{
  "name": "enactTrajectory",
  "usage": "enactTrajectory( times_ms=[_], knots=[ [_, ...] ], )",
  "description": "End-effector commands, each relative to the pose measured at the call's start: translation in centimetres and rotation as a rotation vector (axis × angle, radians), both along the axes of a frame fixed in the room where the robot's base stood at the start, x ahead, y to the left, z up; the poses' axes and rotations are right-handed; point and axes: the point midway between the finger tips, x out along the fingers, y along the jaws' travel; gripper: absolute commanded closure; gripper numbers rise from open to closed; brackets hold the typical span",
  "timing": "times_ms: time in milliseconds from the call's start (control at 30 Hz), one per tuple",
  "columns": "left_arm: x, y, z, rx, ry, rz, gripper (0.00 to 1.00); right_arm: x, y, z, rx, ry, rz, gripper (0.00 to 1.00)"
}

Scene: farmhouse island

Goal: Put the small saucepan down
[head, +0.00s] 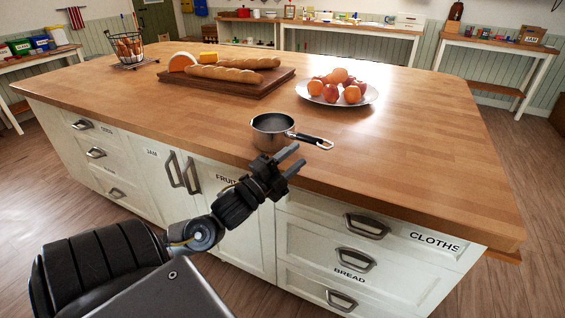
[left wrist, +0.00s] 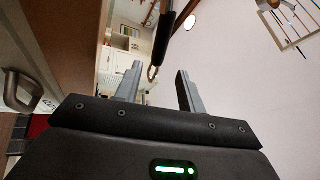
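The small saucepan (head: 272,131) is upright on the wooden island top near its front edge, dark inside with a metal rim. Its handle (head: 312,139) points right and has a black grip. My left gripper (head: 291,160) is open and empty, just in front of and below the handle, apart from it. In the left wrist view the fingers of my left gripper (left wrist: 157,90) stand apart, with the black-gripped handle (left wrist: 164,35) beyond the fingertips. My right gripper is in neither view.
The island top (head: 420,150) is clear to the right of the saucepan. A plate (head: 367,98) of fruit stands behind it. A wooden board (head: 240,88) with bread and cheese lies farther back left, and a wire basket (head: 131,62) stands at the far left corner.

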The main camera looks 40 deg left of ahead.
Motion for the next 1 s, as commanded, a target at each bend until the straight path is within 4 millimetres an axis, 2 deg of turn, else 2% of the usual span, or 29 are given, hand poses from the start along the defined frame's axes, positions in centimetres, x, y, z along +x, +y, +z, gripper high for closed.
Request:
enactTrajectory(
  times_ms=[100, 300, 667, 1000],
  knots=[
    [-1.8, 0.2, -0.7, -0.001, 0.002, 0.0, 0.61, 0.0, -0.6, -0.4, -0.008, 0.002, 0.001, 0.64],
    [-3.5, 0.3, -1.1, -0.001, 0.001, 0.0, 0.61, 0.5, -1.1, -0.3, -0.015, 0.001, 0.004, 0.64],
    [-3.9, 0.3, -1.1, 0.0, -0.001, 0.0, 0.61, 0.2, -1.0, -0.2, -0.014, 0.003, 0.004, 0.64],
    [-3.9, 0.3, -1.1, 0.0, -0.001, 0.0, 0.61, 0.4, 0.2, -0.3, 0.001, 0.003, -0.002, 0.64]
  ],
)
